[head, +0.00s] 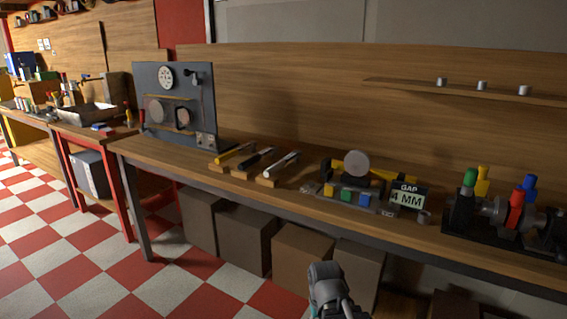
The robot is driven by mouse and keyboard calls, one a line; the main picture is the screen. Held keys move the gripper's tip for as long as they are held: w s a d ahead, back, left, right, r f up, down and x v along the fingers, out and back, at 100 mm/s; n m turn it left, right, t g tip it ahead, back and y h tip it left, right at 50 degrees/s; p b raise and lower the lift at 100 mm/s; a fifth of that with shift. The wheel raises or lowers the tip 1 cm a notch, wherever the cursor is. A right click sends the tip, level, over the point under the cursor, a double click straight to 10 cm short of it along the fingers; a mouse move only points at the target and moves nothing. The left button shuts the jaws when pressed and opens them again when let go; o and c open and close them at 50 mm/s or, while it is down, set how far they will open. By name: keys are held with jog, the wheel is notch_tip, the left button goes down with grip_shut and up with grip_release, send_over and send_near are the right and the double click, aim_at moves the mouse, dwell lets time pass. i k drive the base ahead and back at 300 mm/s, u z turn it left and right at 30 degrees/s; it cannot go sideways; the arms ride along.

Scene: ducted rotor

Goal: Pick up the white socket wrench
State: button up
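The white socket wrench (282,163) lies at a slant on a small wooden rest on the long workbench. It is the rightmost of three tools in a row. A black-handled tool (256,158) lies to its left, and a yellow-handled tool (234,154) lies beyond that. Part of my arm, grey and dark, shows at the bottom centre, in front of the bench and well apart from the wrench. The end of my gripper (338,297) is small and partly cut off by the lower edge, so its fingers cannot be made out.
A dark panel with round parts (175,100) stands left of the tools. Boxes (243,238) stand under the bench.

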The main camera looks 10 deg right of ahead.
aim_at(296, 154)
jog(key=k, duration=0.65)
jog(key=u, duration=0.4)
jog(key=i, duration=1.4)
jog(key=z, duration=0.45)
